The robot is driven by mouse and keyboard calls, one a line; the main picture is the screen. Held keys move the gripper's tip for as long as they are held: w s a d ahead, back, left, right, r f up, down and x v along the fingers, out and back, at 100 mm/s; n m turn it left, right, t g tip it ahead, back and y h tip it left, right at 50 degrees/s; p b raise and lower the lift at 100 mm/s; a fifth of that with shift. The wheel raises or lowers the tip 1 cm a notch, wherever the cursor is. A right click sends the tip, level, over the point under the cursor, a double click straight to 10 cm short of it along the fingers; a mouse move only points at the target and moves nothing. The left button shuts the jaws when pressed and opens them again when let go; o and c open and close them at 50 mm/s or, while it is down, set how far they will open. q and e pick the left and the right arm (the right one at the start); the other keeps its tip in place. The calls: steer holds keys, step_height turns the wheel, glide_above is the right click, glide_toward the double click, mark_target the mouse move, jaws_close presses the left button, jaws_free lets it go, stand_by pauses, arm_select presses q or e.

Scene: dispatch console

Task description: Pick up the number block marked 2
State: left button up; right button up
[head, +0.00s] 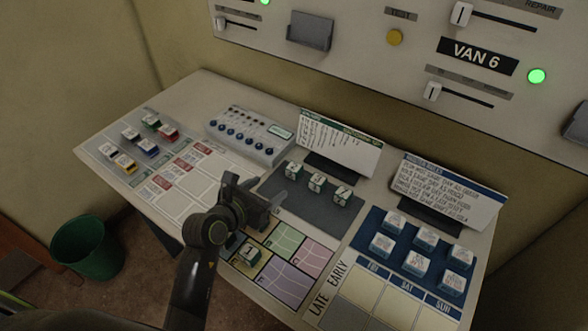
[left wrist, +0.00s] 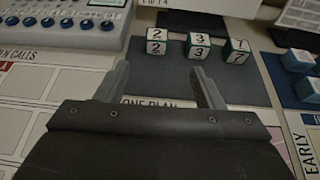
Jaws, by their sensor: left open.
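The number block marked 2 (head: 294,169) is a small white cube with green edges on a dark grey mat (head: 322,208). It is the leftmost of a row of three, beside block 3 (head: 317,182) and block 7 (head: 341,195). In the left wrist view, block 2 (left wrist: 156,41) stands upright beyond my fingertips, roughly in line with the gap between them. My left gripper (head: 256,190) is open and empty, above the desk on the near side of the block, apart from it. It also shows in the left wrist view (left wrist: 160,75). My right gripper is not in view.
Another number block (head: 248,253) sits on the coloured grid below my left gripper. A knob panel (head: 250,135) stands to the left of the row. A tilted card (head: 340,142) stands behind it. Blue-white blocks (head: 383,243) lie to the right, toy vans (head: 148,146) far left.

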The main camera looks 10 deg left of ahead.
mark_target(290, 171)
arm_select(q)
steer(key=x, duration=0.8)
steer(key=shift+w+d+f+p, duration=0.15)
steer(key=shift+w+p, duration=0.2)
steer(key=shift+p, duration=0.05)
steer(key=shift+w+d+f, duration=0.1)
steer(key=shift+w+f, duration=0.05)
steer(key=shift+w, duration=0.45)
steer(key=shift+p+x, duration=0.35)
steer(key=shift+x, duration=1.65)
steer(key=shift+f, duration=0.1)
steer(key=c, duration=1.1)
